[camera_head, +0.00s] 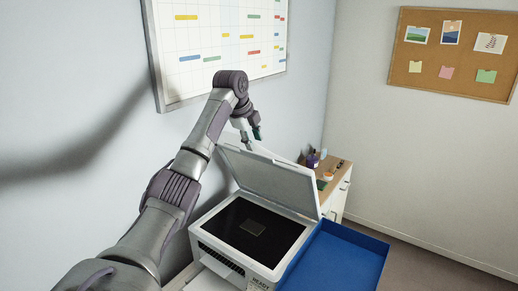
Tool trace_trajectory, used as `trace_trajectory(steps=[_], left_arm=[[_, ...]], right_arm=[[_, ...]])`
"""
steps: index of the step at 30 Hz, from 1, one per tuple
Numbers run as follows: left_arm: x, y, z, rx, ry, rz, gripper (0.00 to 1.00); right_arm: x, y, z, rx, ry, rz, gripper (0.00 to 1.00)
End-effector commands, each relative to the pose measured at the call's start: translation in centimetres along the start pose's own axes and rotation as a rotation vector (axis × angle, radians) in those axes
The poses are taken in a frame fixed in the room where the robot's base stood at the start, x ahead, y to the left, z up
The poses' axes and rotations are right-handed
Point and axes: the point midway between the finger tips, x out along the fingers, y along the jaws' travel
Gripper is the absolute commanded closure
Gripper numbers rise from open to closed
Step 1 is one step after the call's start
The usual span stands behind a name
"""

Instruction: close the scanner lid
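The scanner (205,238) is a white box in the lower middle of the head view, with dark glass on top. Its grey lid (270,180) stands open, hinged at the far side and tilted up and back. My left arm reaches in from the left, past the scanner's left side. My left gripper (252,136) is above and behind the lid's upper edge, close to it in the picture. Its fingers are small and partly hidden, so I cannot tell contact or opening. My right gripper is not in view.
A blue tray (335,262) lies right of the scanner, close against it. A wooden-topped cabinet (341,180) with small items stands behind. A wall planner (225,45) hangs on the left wall near my arm. A cork board (450,73) hangs on the right wall.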

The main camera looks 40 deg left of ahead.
Motion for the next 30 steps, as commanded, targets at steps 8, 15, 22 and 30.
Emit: trace_trajectory(steps=[8,15,22,30], left_arm=[[4.8,-0.1,-0.1,-0.001,0.002,0.003,0.65],[6.5,0.0,0.0,0.001,0.000,0.000,0.65],[6.6,0.0,0.0,0.001,0.000,-0.001,0.65],[6.5,0.0,0.0,0.000,0.000,-0.001,1.00]], right_arm=[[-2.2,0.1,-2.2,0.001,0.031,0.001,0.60],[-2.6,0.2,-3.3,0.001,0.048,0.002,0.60],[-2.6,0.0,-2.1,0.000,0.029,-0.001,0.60],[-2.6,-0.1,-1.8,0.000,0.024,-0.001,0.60]])
